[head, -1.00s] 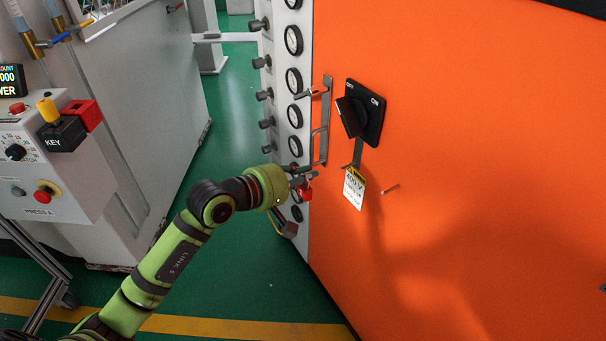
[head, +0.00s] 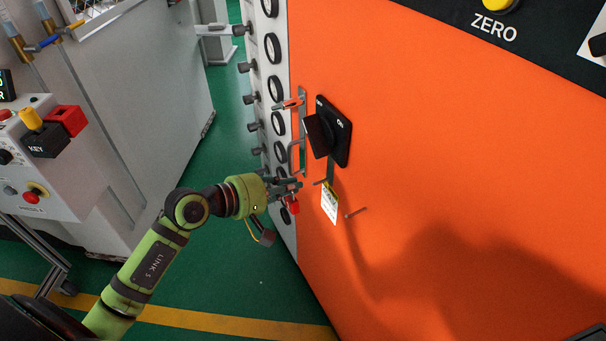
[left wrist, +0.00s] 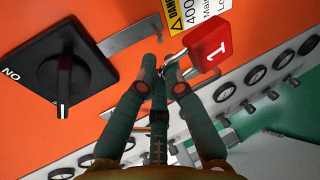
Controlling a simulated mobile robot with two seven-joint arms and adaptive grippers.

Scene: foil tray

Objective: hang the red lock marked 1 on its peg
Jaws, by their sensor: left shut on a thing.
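The red lock (head: 293,206) hangs at the fingertips of my left gripper (head: 295,185), in front of the orange panel's left edge. In the left wrist view the lock (left wrist: 211,43) shows a white 1. Its metal shackle is at the closed fingertips (left wrist: 163,72) of the left gripper, which is shut on it. A thin bare peg (head: 357,212) sticks out of the orange panel, right of the lock and apart from it. My right gripper is not in view.
A danger tag (head: 330,204) hangs below a black rotary switch (head: 327,131), close to the lock. A metal handle (head: 298,150) and a column of gauges (head: 275,88) stand left of it. A grey cabinet with a key box (head: 45,140) is at left.

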